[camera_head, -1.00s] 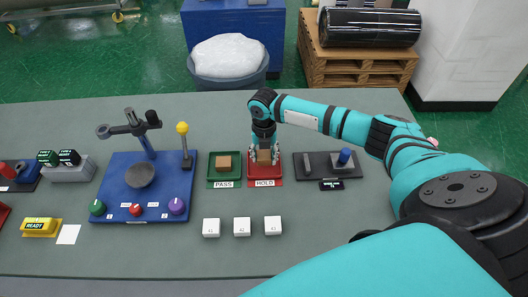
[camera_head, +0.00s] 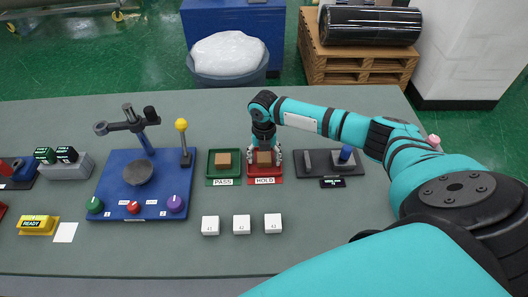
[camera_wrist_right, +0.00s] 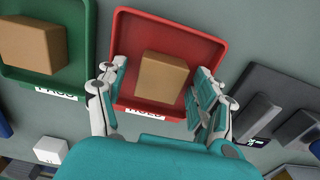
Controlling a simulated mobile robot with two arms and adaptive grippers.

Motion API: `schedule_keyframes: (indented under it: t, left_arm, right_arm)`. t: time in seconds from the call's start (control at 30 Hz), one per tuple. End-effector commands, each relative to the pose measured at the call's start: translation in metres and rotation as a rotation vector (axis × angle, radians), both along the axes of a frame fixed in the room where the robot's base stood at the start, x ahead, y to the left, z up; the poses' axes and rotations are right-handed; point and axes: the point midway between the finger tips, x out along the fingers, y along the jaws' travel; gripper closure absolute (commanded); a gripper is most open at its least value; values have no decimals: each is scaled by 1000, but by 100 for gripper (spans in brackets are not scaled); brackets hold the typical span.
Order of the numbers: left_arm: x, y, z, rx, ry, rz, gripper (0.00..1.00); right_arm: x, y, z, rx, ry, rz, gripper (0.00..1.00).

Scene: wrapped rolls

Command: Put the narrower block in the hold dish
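A tan block (camera_wrist_right: 163,80) sits in the red dish marked HOLD (camera_wrist_right: 207,46), which also shows in the head view (camera_head: 267,181). My right gripper (camera_head: 265,156) is over this dish with its fingers spread, one on each side of the block. The wrist view shows gaps between the fingers and the block. Another tan block (camera_head: 223,159) sits in the green dish marked PASS (camera_head: 225,183), just left of the red dish, and looks wider in the wrist view (camera_wrist_right: 34,45). My left gripper is not in view.
A blue station (camera_head: 110,185) with a grey bowl and knobs stands left of the dishes. A dark tray with a blue peg (camera_head: 345,154) is to the right. Several white numbered blocks (camera_head: 241,225) lie in front.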

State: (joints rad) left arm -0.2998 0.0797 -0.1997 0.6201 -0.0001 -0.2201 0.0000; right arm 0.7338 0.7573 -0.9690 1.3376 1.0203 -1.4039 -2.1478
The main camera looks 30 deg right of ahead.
Motion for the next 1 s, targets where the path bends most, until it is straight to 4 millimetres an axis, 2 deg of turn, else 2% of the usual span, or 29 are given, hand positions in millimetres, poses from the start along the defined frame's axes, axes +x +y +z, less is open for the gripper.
schedule_keyframes:
  t: [0.23,0.37,0.8,1.0]
  left_arm:
    - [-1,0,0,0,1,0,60]
    - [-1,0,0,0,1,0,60]
    - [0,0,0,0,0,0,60]
    - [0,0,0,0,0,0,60]
  right_arm:
    - [0,0,0,0,0,0,30]
    - [0,0,9,-1,-1,0,30]
    - [1,0,96,-1,-3,1,30]
    - [1,0,117,0,-1,-1,30]
